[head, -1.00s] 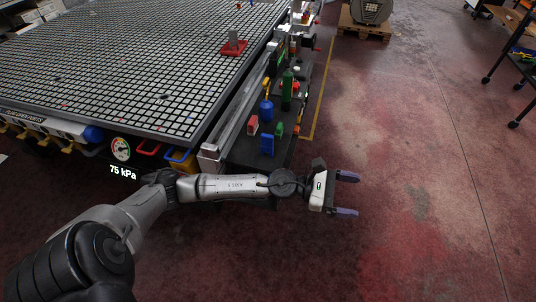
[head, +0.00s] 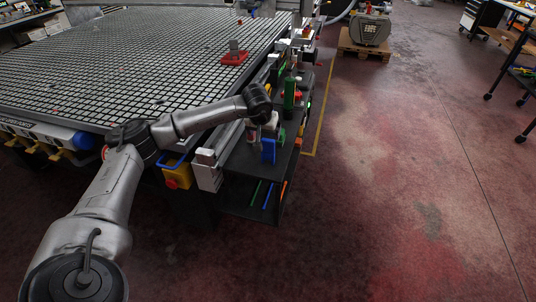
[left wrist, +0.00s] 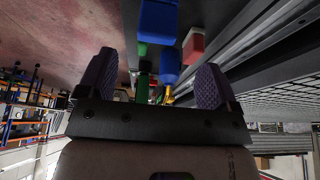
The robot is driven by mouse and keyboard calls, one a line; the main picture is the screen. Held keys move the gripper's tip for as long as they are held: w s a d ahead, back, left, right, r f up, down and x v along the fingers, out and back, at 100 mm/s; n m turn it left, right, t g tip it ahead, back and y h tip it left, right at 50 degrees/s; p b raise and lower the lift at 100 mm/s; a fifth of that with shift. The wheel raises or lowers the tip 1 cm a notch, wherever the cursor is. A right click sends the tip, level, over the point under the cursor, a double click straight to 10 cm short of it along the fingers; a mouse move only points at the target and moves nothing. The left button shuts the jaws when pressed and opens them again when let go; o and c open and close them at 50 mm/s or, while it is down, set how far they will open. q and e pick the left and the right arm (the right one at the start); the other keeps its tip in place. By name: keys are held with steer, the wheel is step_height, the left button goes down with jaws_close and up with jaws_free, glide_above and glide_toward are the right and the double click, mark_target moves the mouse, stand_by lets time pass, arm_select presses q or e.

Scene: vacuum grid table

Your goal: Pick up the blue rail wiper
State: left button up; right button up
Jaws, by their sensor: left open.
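The blue rail wiper, which I take to be the upright blue block (head: 268,151), stands near the front end of the dark side shelf (head: 243,158). It also shows at the top of the left wrist view (left wrist: 158,20). My left gripper (left wrist: 156,62) is open and empty, its two purple ridged fingers apart. In the head view the left hand is over the shelf just behind the blue block, its fingers mostly hidden. In the wrist view the block lies beyond the fingertips, not between them. My right gripper is not in view.
A red-and-white block (left wrist: 193,46), a blue bottle (left wrist: 169,66) and a green piece (left wrist: 142,48) stand close by. A tall green bottle (head: 289,93) is farther along the shelf. The grid table (head: 150,60) borders it on the left. Open floor lies right.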

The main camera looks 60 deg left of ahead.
mark_target(267, 143)
arm_select(q)
steer(key=b+x, duration=0.1)
steer(key=x, duration=0.4)
steer(key=shift+d+f, duration=0.1)
steer(key=shift+d, duration=0.05)
steer(key=b+x, duration=0.2)
steer(key=x, duration=0.1)
steer(key=shift+f, duration=0.35)
steer(key=shift+b+x, duration=0.55)
steer(key=shift+x, duration=0.25)
steer(key=c, duration=1)
